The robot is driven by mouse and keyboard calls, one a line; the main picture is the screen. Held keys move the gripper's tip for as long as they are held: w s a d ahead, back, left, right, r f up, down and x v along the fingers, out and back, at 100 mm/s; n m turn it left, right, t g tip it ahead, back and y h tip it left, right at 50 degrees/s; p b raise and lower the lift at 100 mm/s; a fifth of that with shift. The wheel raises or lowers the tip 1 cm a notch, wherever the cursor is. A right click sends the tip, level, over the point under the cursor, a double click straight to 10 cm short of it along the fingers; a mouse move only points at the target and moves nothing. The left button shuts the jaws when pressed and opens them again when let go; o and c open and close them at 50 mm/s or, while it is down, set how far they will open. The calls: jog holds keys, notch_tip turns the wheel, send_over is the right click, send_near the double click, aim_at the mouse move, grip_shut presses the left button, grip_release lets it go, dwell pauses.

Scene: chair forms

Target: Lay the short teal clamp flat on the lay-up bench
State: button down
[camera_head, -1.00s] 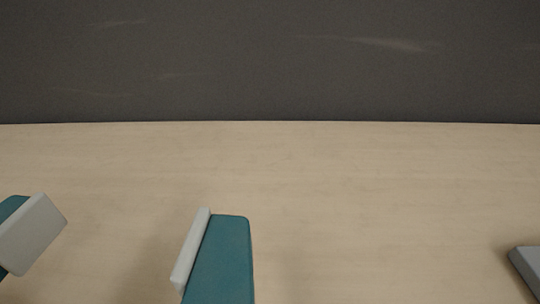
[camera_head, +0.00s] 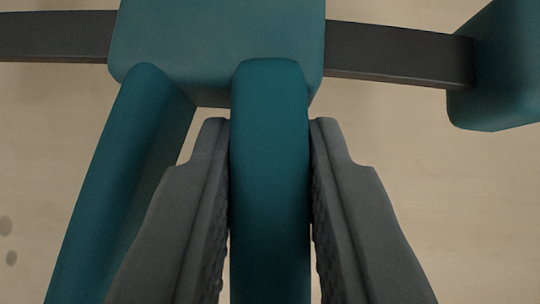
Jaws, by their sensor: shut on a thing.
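The teal clamp (camera_head: 220,40) fills the upper part of the view. It has a teal body on a dark flat bar (camera_head: 400,52), a teal end block (camera_head: 500,65) at the right, and two teal handle arms pointing down the picture. My gripper (camera_head: 269,135) is shut on the middle handle arm, one ribbed grey finger on each side. The other arm (camera_head: 120,180) slants down to the left, outside the left finger. The bar's left end and the handles' lower ends are out of frame. Whether the clamp touches the surface below I cannot tell.
A pale wood-like surface (camera_head: 420,170) lies behind the clamp, with dark spots at the left edge. It looks clear to the right of my gripper. No other object shows.

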jog(key=shift+f, duration=2.3)
jog(key=c, duration=1)
grip_release()
jog(key=shift+o, duration=0.2)
jog(key=shift+v, duration=4.55)
